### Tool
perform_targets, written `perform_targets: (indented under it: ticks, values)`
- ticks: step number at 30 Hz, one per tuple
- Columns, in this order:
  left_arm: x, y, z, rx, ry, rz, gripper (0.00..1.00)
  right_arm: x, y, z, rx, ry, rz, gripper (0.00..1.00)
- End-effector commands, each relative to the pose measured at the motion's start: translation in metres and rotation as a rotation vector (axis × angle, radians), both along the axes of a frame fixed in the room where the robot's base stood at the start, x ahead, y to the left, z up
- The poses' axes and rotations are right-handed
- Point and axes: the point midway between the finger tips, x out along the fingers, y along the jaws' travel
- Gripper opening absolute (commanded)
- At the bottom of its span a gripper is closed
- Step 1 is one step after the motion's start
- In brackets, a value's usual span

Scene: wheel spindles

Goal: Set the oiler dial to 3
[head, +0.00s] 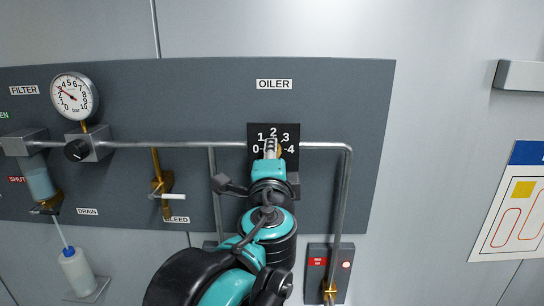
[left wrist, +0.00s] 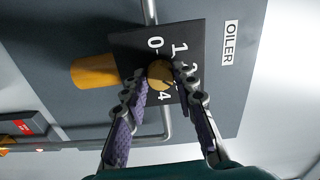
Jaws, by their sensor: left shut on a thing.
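The oiler dial is a round brass-coloured knob (left wrist: 160,74) on a black plate (left wrist: 128,42) marked 0 to 4, below the OILER label (head: 274,84). My left gripper (head: 271,150) reaches the dial from below in the head view and covers most of it. In the left wrist view the fingers of my left gripper (left wrist: 160,80) stand on either side of the knob and are shut on it. One finger partly hides the numbers 2 and 3. I cannot tell which number the dial points to. My right gripper is in neither view.
Pipes (head: 325,146) run beside and below the plate. A yellow cylinder (left wrist: 92,73) shows next to the plate in the left wrist view. Left on the panel are a pressure gauge (head: 74,96), a black knob (head: 77,151) and a brass valve (head: 160,186). A squeeze bottle (head: 77,272) stands lower left.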

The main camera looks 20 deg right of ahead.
Motion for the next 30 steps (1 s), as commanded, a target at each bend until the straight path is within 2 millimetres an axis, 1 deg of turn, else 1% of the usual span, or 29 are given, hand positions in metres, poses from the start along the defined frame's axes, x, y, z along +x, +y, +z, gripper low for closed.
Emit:
perform_targets:
  ticks: [8, 21, 22, 24, 30]
  values:
    - [-0.0001, -0.0002, 0.0, 0.063, -0.018, -0.001, 0.0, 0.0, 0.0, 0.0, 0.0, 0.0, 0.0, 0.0]
    - [-0.0001, -0.0003, -0.0002, 0.071, -0.021, -0.001, 0.0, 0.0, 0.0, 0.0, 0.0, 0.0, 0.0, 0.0]
    - [-0.0001, -0.0003, -0.0002, 0.071, -0.021, -0.001, 0.33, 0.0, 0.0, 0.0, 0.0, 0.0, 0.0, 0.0]
    - [-0.0001, -0.0003, -0.0002, 0.071, -0.021, -0.001, 0.49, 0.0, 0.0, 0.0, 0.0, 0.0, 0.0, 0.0]
    - [-0.0001, -0.0002, -0.0001, 0.071, -0.02, 0.0, 0.49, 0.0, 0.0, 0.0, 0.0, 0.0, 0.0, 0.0]
